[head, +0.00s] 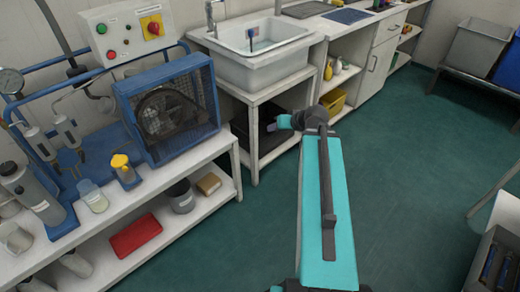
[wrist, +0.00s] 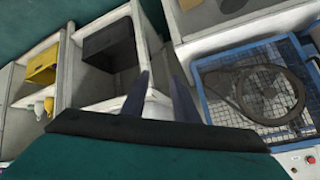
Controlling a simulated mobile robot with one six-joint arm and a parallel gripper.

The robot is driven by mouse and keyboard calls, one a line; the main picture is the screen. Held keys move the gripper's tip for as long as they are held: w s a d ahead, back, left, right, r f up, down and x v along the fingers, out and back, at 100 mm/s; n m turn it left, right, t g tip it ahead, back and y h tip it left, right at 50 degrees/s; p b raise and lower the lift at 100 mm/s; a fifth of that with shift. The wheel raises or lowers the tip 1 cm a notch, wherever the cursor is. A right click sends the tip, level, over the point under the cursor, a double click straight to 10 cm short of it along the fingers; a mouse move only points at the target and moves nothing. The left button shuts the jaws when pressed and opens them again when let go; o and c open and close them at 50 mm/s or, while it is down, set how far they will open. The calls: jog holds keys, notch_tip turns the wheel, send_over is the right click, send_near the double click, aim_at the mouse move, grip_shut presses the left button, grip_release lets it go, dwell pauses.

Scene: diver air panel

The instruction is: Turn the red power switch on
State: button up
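The red power switch (head: 153,26) is a red knob on a yellow square plate. It sits on the right part of the white control box (head: 128,38) at the upper left in the head view. The knob's setting is too small to tell. My gripper (head: 270,126) is in front of the shelves under the sink, right of and well below the switch, and touches nothing I can make out. In the wrist view its two dark fingers (wrist: 158,92) stand apart with nothing seen between them. The yellow plate does not show there; only a small red button (wrist: 309,158) shows at the lower right corner.
A blue mesh cage (head: 170,110) around a compressor stands on the bench below the control box; it also shows in the wrist view (wrist: 208,92). Bottles and blue pipes crowd the bench's left. A sink (head: 262,62) is at the back.

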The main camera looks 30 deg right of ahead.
jog(key=s+d+r+t+h+b, duration=0.2)
jog(key=s+d+r, duration=0.2)
jog(key=r, duration=0.7)
jog(key=s+d+r+t+h+b, duration=0.2)
jog(key=s+d+r, duration=0.3)
jog(key=d+r, duration=0.4)
jog(key=s+d+r+t+h+b, duration=0.3)
jog(key=s+d+r+b, duration=0.1)
jog(key=r, duration=0.9)
jog(key=s+d, duration=0.1)
jog(key=d, duration=0.1)
jog(key=shift+d+r+m+h, duration=0.25)
jog(key=shift+d+m+h, duration=0.05)
jog(key=shift+d+m, duration=0.1)
jog(key=shift+a, duration=0.1)
